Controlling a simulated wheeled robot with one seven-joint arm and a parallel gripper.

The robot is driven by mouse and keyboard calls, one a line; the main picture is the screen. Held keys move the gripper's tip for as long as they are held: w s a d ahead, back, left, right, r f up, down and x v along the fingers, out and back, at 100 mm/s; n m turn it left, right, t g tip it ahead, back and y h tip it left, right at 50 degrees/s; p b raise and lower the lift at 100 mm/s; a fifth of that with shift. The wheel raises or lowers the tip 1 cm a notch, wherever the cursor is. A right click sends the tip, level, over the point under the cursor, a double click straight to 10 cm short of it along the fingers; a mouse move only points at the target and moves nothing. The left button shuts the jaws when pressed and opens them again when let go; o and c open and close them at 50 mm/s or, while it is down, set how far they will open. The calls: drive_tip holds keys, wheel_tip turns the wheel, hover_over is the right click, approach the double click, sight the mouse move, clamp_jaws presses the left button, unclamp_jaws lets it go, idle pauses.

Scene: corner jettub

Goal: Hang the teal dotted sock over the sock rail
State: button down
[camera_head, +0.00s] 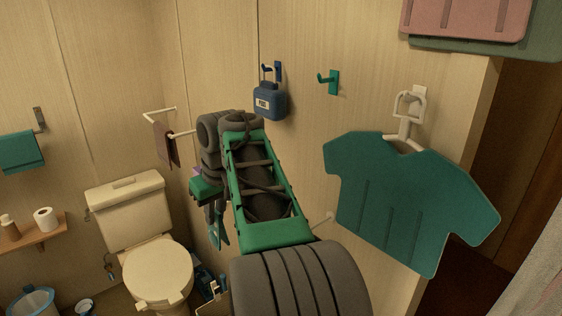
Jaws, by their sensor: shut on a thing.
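A teal thing, seemingly the teal dotted sock (217,236), hangs below my gripper (213,213). Only a narrow part of it shows, and its dots are too small to make out. My gripper is shut on it, with its fingers pointing down; my arm hides part of this area. A white rail (159,112), which looks like the sock rail, stands out from the wall behind and left of my gripper. A brown cloth (163,143) hangs over it. The teal thing is apart from the rail's visible part.
A toilet (157,268) stands below left. A blue labelled bag (269,102) hangs on a wall hook, beside an empty green hook (329,81). A teal shirt (405,195) hangs at the right. A wooden shelf (38,232) is at the left.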

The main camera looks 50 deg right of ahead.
drive_tip(key=s+d+r+p, duration=0.1)
drive_tip(key=s+d+r, duration=0.2)
drive_tip(key=d, duration=0.5)
drive_tip(key=s+d+r+p, duration=0.1)
drive_tip(key=s+d+r, duration=0.2)
drive_tip(key=d, duration=0.5)
drive_tip(key=shift+s+r+p, duration=0.3)
drive_tip(key=shift+s+p, duration=0.1)
drive_tip(key=shift+s, duration=0.45)
drive_tip(key=shift+r, duration=0.1)
wheel_tip(320, 180, down, 13)
drive_tip(key=b, duration=1.1)
drive_tip(key=shift+s, duration=0.1)
